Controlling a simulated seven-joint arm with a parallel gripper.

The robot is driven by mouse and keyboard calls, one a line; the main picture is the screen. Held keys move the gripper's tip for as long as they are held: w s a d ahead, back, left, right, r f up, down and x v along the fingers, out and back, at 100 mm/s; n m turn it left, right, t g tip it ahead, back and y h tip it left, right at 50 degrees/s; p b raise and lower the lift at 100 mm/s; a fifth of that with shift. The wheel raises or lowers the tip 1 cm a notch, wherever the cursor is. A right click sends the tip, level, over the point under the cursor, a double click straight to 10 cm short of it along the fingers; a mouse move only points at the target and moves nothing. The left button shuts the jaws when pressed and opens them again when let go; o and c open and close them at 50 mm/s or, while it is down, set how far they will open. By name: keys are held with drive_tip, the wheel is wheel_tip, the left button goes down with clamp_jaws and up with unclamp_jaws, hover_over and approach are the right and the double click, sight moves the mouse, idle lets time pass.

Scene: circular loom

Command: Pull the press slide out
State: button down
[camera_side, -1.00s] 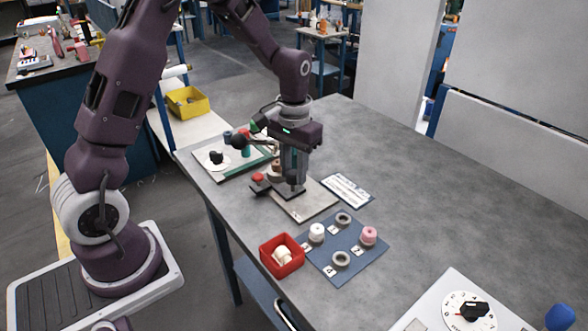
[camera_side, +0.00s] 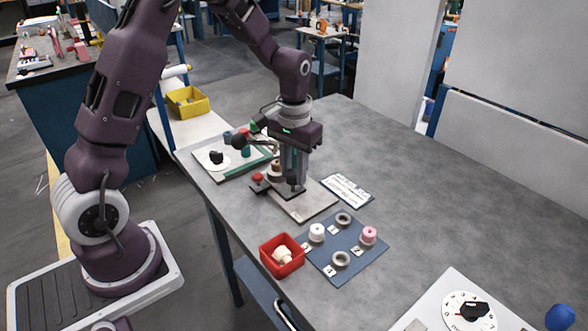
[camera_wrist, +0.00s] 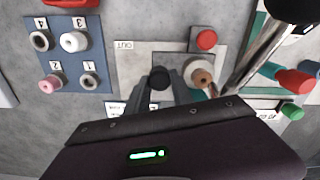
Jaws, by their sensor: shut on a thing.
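The press (camera_wrist: 130,62) is a pale base plate with an "OUT" label at its left end in the wrist view. Its slide (camera_wrist: 172,59) is a darker grey plate, carrying a black knob (camera_wrist: 159,77) at its left end and a pale round piece with a brown top (camera_wrist: 199,74) at its right. My gripper (camera_wrist: 162,88) is shut on the black knob, its fingers on either side. In the side view my gripper (camera_side: 292,186) reaches straight down over the press base (camera_side: 306,206). The fingers hide most of the knob there.
A red button (camera_wrist: 206,40) and a slanted metal lever (camera_wrist: 260,50) are close to the slide. A blue mat (camera_side: 357,262) with several spools and rings and a red bin (camera_side: 282,262) lie in front.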

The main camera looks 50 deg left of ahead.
drive_tip(key=d, duration=0.9)
drive_tip(key=shift+d, duration=0.3)
drive_tip(key=shift+r, duration=0.1)
drive_tip(key=c, duration=1.4)
unclamp_jaws()
drive_tip(key=shift+d, duration=0.1)
drive_tip(key=o, duration=0.3)
wheel_tip(320, 180, up, 7)
